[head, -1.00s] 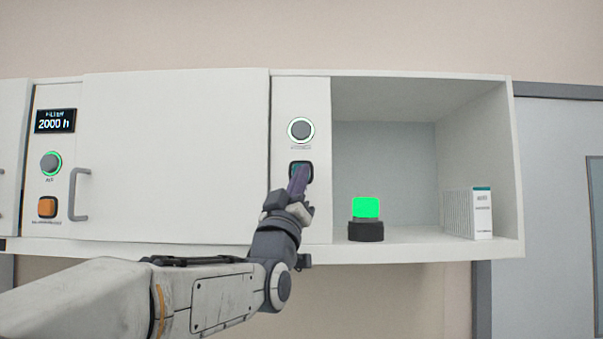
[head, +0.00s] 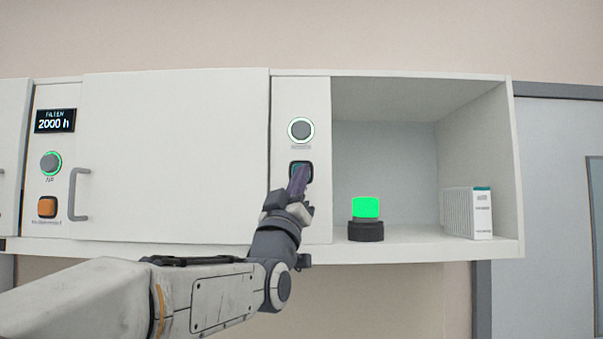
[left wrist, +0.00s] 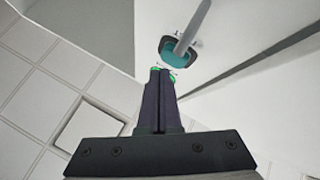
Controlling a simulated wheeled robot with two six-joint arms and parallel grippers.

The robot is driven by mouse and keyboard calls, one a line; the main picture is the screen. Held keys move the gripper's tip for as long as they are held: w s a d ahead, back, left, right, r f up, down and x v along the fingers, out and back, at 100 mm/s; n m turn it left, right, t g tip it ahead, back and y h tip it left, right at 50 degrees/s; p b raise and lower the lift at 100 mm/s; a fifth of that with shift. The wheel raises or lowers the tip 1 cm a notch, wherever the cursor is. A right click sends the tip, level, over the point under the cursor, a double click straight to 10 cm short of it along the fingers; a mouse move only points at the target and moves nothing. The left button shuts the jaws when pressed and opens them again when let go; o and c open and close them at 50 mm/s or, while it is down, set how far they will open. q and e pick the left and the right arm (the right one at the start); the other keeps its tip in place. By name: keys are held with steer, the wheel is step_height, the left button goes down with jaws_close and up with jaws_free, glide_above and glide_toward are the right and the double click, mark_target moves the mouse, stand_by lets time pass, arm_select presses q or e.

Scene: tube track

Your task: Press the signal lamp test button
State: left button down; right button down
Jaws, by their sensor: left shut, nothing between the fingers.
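A narrow white panel carries a round grey button (head: 301,130) with a pale lit ring, and below it a dark-framed square control (head: 293,167) with a teal face. The labels are too small to read. A lamp (head: 367,208) glows green on a dark round base on the open shelf. My left gripper (head: 302,169) is shut and empty, its purple fingers covering part of the square control. In the left wrist view the fingertips (left wrist: 163,73) are close to the teal control (left wrist: 176,56), which has a grey bar across it. I cannot tell whether they touch.
A white box (head: 482,214) stands at the right of the shelf. A closed cabinet door (head: 170,150) with a grey handle (head: 74,195) is to the left. Further left are a display (head: 55,121), a green-ringed button (head: 51,163) and an orange button (head: 47,207).

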arm_select(q)
steer(key=shift+w, duration=0.15)
stand_by(0.3)
steer(key=shift+w, duration=0.25)
steer(key=shift+w, duration=0.55)
stand_by(0.6)
steer(key=shift+s+f+b, duration=0.1)
steer(key=shift+s+b, duration=0.55)
steer(key=shift+b, duration=0.3)
steer(key=shift+s, duration=0.3)
